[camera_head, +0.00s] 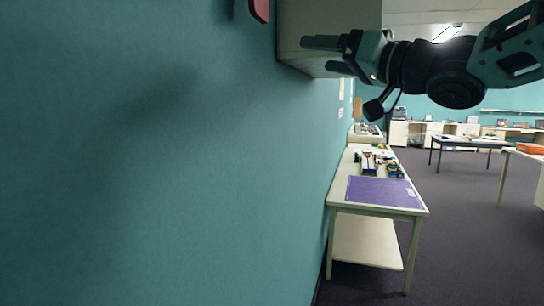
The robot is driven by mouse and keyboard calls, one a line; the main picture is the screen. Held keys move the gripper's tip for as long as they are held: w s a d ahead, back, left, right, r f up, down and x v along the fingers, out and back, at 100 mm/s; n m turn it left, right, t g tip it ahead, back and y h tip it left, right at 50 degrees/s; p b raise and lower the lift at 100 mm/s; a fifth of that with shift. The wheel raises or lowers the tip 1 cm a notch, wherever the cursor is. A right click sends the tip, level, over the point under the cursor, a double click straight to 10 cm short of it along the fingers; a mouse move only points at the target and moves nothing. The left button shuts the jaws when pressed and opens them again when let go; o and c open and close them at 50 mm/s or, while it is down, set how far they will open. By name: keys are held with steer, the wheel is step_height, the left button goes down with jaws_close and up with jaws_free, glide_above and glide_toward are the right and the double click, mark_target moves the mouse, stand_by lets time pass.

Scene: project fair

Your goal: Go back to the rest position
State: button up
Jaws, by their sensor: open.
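My gripper (321,55) is at the upper right of the view, at the end of my arm, which comes in from the right edge. Its two fingers point left and stand apart, with nothing between them. They overlap the lower part of a pale wall-mounted box (318,18) in the picture. I cannot tell whether they touch it.
A teal wall (150,160) fills the left side, close by. A red object (260,9) is at the top edge. A pale table (375,208) with a purple mat (384,191) stands along the wall. A dark-topped table (468,143) is farther back. Dark carpet (465,245) is clear at the right.

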steer(key=s+a+f+m+g+h, duration=0.15)
steer(key=s+f+h, duration=0.3)
steer(key=f, duration=0.95)
steer(key=s+f+m+g+h, duration=0.1)
steer(key=s+f+g+h, duration=0.4)
steer(key=f, duration=1)
steer(key=s+d+f+n+g+h, duration=0.2)
steer(key=s+f+g, duration=0.1)
steer(key=s+f, duration=0.4)
steer(key=s+d+f+n+g+h+b, duration=0.1)
steer(key=s+f, duration=0.6)
steer(key=s, duration=0.7)
steer(key=d+n+g+h, duration=0.1)
steer(key=d+g+h, duration=0.1)
steer(key=shift+d+g, duration=0.15)
steer(key=shift+g, duration=0.2)
steer(key=shift+w, duration=0.1)
